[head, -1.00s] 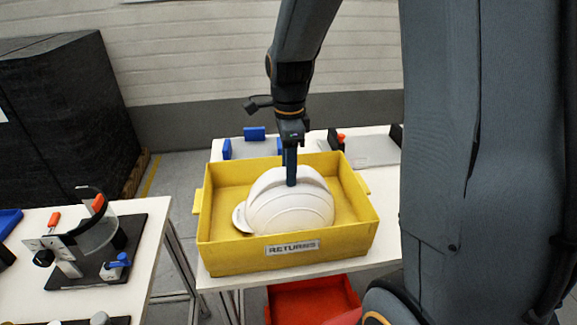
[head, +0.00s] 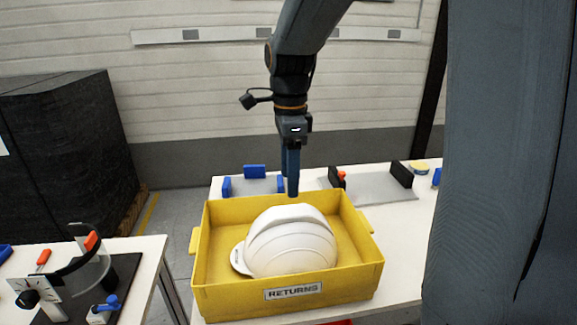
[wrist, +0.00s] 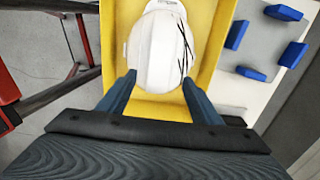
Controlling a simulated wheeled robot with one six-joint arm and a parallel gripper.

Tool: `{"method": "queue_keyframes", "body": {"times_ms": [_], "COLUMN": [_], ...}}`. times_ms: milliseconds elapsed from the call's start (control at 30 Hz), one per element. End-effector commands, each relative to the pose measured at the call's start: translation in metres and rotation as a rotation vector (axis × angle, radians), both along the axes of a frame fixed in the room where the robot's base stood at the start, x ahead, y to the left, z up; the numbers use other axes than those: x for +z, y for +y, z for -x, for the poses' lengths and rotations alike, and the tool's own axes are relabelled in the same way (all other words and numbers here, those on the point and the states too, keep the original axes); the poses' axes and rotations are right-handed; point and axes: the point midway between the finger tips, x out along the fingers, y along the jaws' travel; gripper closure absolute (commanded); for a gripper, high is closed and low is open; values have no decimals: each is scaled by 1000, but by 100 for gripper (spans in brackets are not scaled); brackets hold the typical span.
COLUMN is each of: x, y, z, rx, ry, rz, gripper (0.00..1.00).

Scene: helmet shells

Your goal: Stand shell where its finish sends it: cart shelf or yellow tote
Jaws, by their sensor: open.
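The white helmet shell (head: 290,245) stands in the yellow tote (head: 240,303), dome up, with its brim toward the left. The tote carries a RETURNS label on its front wall. In the wrist view the shell (wrist: 160,50) shows dark scratch-like lines on one side, and the tote (wrist: 208,60) lies around it.
The tote stands on a white table (head: 405,225). Behind it are blue blocks (head: 254,171) and a grey plate with black end blocks (head: 370,188). A fixture with a clear curved shield (head: 90,268) stands on the left table. A dark wrapped stack (head: 65,150) is at the back left.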

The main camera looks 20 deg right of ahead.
Motion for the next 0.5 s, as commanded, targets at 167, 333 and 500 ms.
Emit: {"method": "queue_keyframes", "body": {"times_ms": [167, 333, 500], "x": [24, 33, 34], "y": [0, 0, 0], "z": [-1, 0, 0], "rx": [0, 0, 0], "ry": [-3, 0, 0], "rz": [1, 0, 0], "gripper": [41, 41, 41]}}
